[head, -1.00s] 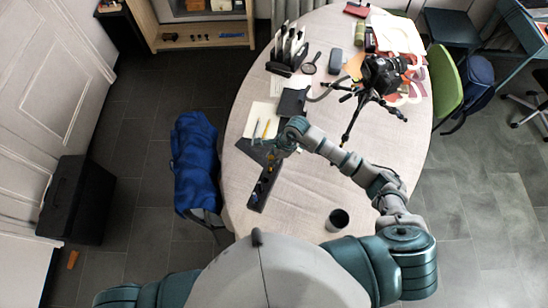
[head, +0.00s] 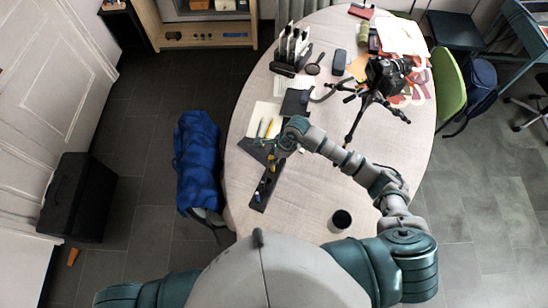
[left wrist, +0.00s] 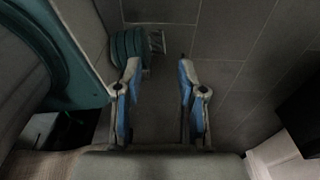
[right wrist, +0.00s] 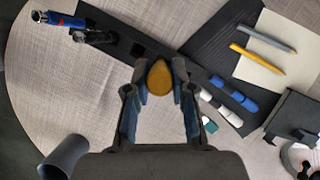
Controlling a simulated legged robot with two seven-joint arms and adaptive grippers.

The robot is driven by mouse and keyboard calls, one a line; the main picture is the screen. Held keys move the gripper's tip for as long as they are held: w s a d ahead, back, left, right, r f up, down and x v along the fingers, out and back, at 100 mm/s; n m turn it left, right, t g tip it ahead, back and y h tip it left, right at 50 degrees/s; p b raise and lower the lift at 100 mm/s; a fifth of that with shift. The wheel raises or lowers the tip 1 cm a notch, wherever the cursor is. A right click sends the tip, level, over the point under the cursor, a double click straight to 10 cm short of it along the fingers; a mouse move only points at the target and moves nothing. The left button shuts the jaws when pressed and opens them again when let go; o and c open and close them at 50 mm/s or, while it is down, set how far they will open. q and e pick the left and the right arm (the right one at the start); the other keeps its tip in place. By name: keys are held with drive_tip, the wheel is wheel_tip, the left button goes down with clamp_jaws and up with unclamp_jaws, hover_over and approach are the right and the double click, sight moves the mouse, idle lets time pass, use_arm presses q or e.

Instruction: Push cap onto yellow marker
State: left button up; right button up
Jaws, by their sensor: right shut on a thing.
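My right gripper (right wrist: 160,80) is shut on a yellow piece (right wrist: 160,77), rounded and tapering to a point. I cannot tell whether it is a cap or a marker seen end-on. In the head view my right gripper (head: 271,158) is over the table's left part, close to a long black holder (head: 263,190). A slim yellow marker (right wrist: 257,58) lies beside a grey one (right wrist: 266,38) on cream paper (right wrist: 285,72). A separate cap is not clear. My left gripper (left wrist: 159,85) is open and empty, over the floor.
The black holder (right wrist: 185,72) has blue and white markers (right wrist: 232,95) near one end and a blue item (right wrist: 57,19) at the other. A dark cup (head: 340,220) stands at the table's near side. A tripod with camera (head: 383,78) stands further back.

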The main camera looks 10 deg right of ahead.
drive_tip(key=shift+a, duration=0.45)
drive_tip(key=shift+d, duration=0.45)
drive_tip(key=shift+d+f, duration=0.3)
use_arm(q)
drive_tip(key=shift+a+f+b, duration=0.3)
drive_tip(key=shift+f+b, duration=0.05)
drive_tip(key=shift+f, duration=0.1)
use_arm(e)
drive_tip(key=shift+f, duration=0.1)
drive_tip(key=shift+a, duration=0.1)
use_arm(q)
drive_tip(key=shift+a+f, duration=0.35)
use_arm(e)
drive_tip(key=shift+f, duration=0.15)
use_arm(q)
drive_tip(key=shift+d+r, duration=0.1)
drive_tip(key=shift+d, duration=0.05)
use_arm(e)
drive_tip(key=shift+d, duration=0.4)
use_arm(q)
drive_tip(key=shift+b, duration=0.4)
use_arm(e)
drive_tip(key=shift+a+f, duration=0.15)
drive_tip(key=shift+a, duration=0.05)
